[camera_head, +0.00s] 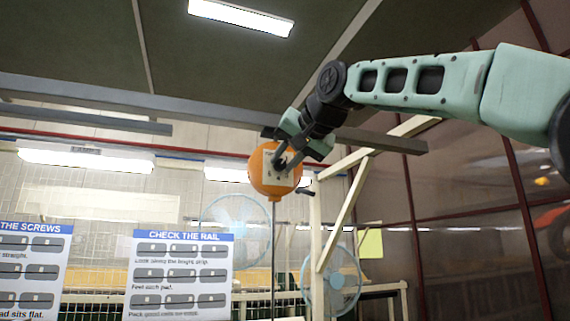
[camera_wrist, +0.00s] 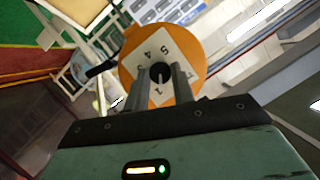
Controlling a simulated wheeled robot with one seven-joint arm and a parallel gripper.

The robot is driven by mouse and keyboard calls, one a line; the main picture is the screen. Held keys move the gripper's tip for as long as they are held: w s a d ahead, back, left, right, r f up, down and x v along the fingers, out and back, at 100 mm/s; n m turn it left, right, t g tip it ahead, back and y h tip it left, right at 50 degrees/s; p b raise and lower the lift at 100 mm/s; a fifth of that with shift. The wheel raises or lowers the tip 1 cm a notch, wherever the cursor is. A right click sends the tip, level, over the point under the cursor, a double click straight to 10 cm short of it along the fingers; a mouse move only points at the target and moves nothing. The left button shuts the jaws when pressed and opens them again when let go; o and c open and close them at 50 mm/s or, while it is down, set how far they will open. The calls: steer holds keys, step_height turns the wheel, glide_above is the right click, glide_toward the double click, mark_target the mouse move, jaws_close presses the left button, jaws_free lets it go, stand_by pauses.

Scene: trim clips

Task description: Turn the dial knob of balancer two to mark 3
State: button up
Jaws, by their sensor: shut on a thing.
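An orange, rounded balancer (camera_head: 260,180) hangs below the overhead beam in the head view, with a cord running down from it. In the wrist view the orange body (camera_wrist: 193,42) carries a white dial plate (camera_wrist: 136,58) with dark numerals; 4 and 5 show at its top and a 1 between my fingers. A dark dial knob (camera_wrist: 160,69) sits in the middle of the plate. My gripper (camera_head: 281,164) is at the dial face, its two fingers (camera_wrist: 161,82) shut on the knob. The fingers hide part of the dial, and I cannot tell the knob's mark or the balancer's number.
A grey beam (camera_head: 385,140) runs just behind and above the balancer. A wooden post and brace (camera_head: 345,212) stand close on its right. A dark lever (camera_wrist: 100,69) sticks out beside the dial.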

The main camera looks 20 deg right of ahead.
steer(key=m+y+b, duration=0.2)
steer(key=m, duration=0.1)
steer(key=shift+d+f+t, duration=0.15)
steer(key=shift+f+t, duration=0.05)
steer(key=shift+t, duration=0.1)
steer(key=m+b, duration=0.1)
steer(key=m+t+y+b, duration=0.1)
steer(key=m, duration=0.1)
steer(key=m+b, duration=0.1)
steer(key=shift+d+f+m+y+b, duration=0.1)
steer(key=shift+f+m+y+b, duration=0.15)
steer(key=shift+m+y+b, duration=0.05)
steer(key=m+t+b, duration=0.1)
steer(key=m, duration=0.1)
steer(key=m+t+b, duration=0.1)
steer(key=m, duration=0.2)
steer(key=shift+f+y, duration=0.15)
steer(key=shift+y, duration=0.25)
steer(key=shift+m+t+h+b, duration=0.25)
steer(key=shift+m+t, duration=0.25)
steer(key=shift+m, duration=0.75)
steer(key=shift+m+t+h+b, duration=0.15)
steer(key=shift+m+t+b, duration=0.3)
steer(key=shift+m, duration=0.8)
steer(key=shift+a+f, duration=0.1)
steer(key=shift+a, duration=0.1)
